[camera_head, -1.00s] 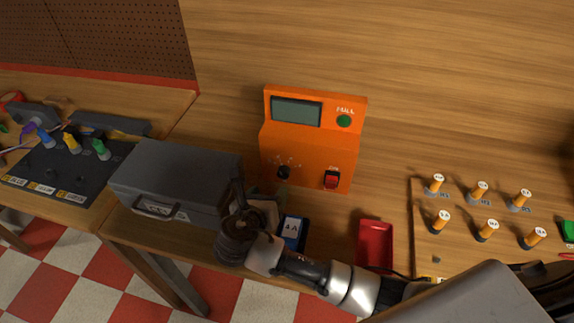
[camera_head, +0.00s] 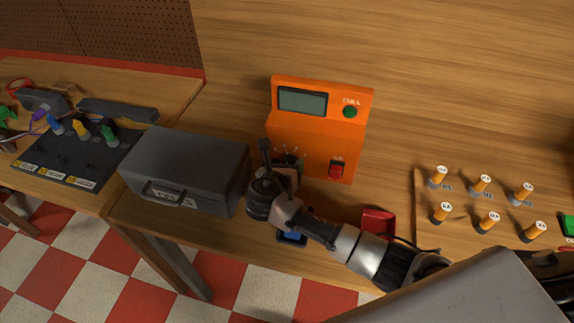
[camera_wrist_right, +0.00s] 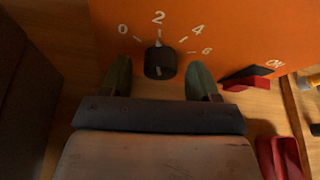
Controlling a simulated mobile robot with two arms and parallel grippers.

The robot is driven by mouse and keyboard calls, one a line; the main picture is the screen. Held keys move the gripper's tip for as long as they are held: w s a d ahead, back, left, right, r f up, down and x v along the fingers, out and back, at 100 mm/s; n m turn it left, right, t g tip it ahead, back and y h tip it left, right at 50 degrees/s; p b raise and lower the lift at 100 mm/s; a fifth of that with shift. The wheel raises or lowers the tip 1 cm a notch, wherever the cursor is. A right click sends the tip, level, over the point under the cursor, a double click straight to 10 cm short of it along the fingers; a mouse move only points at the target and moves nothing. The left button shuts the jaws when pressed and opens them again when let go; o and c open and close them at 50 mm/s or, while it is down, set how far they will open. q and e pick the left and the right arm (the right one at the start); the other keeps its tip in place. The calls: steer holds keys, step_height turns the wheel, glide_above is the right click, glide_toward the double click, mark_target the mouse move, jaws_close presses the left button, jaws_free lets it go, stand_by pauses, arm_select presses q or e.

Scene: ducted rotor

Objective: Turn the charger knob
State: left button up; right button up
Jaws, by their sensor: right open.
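The orange charger (camera_head: 315,133) stands on the wooden workbench, with a grey screen, a round green light and a red switch (camera_head: 337,169) marked ON. In the right wrist view the black charger knob (camera_wrist_right: 160,61) points to about 2 on a scale of 0, 2, 4, 6. My right gripper (camera_wrist_right: 160,78) is open, its two greenish fingers on either side of the knob and apart from it. In the head view my right gripper (camera_head: 284,160) hides the knob. My left gripper is not in view.
A grey toolbox (camera_head: 185,170) stands close left of my right gripper. A blue item (camera_head: 291,238) and a red tray (camera_head: 377,222) lie in front of the charger.

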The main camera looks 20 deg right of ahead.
steer(key=c, duration=0.9)
steer(key=shift+r+m+y+p, duration=0.3)
steer(key=shift+m+p, duration=0.2)
steer(key=shift+p, duration=0.4)
steer(key=shift+f+m+t+y+p, duration=0.1)
steer(key=shift+m+t+y+p, duration=0.2)
steer(key=shift+m, duration=0.1)
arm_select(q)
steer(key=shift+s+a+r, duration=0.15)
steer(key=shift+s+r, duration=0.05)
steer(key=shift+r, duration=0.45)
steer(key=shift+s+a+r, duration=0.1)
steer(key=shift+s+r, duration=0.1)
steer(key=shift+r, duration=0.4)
arm_select(e)
steer(key=shift+f+m+t+y, duration=0.15)
steer(key=shift+m+t+y, duration=0.3)
steer(key=shift+m, duration=0.55)
steer(key=o, duration=0.9)
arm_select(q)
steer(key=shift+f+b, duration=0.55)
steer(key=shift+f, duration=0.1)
arm_select(e)
steer(key=v, duration=1.1)
steer(key=shift+d, duration=0.1)
